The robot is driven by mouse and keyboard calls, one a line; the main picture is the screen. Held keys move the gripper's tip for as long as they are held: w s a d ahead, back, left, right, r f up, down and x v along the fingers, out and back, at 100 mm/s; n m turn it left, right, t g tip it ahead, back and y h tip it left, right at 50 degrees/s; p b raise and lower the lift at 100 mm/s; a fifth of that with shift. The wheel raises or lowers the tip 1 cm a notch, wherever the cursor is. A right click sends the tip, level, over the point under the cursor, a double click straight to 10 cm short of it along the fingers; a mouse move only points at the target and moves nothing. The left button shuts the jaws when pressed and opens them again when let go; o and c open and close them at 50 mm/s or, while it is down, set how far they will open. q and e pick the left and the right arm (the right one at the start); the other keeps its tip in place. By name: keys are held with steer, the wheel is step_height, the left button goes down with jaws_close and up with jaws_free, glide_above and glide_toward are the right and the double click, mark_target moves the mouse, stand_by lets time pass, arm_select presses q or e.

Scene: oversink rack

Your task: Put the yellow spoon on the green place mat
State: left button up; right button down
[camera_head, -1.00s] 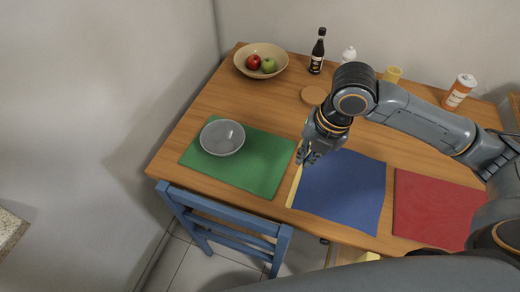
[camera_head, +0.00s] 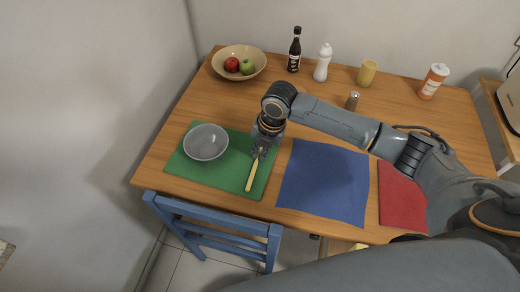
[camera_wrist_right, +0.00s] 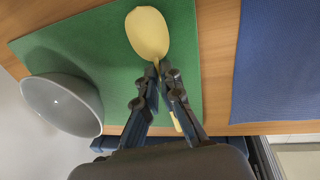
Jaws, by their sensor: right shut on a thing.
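The yellow spoon (camera_head: 252,176) is in my right gripper (camera_head: 261,152), over the right part of the green place mat (camera_head: 225,178). In the right wrist view, the spoon's bowl (camera_wrist_right: 148,34) extends past the fingertips, and my right gripper (camera_wrist_right: 161,70) is shut on its handle. The green mat (camera_wrist_right: 85,45) lies behind the spoon there. I cannot tell whether the spoon touches the mat or hangs just above it. A grey bowl (camera_head: 206,142) stands on the mat's left part, apart from the spoon. My left gripper is not in view.
A blue mat (camera_head: 325,180) and a red mat (camera_head: 400,198) lie to the right. A fruit bowl (camera_head: 239,76), dark bottle (camera_head: 295,50), white bottle (camera_head: 323,63), yellow cup (camera_head: 367,73) and orange-white bottle (camera_head: 433,82) stand behind. A blue chair (camera_head: 215,228) is at the front edge.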

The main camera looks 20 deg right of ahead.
steer(key=shift+f, duration=0.2)
steer(key=c, duration=1.5)
jaws_free()
steer(key=v, duration=1.2)
steer(key=shift+w+r, duration=0.1)
steer(key=shift+r, duration=0.1)
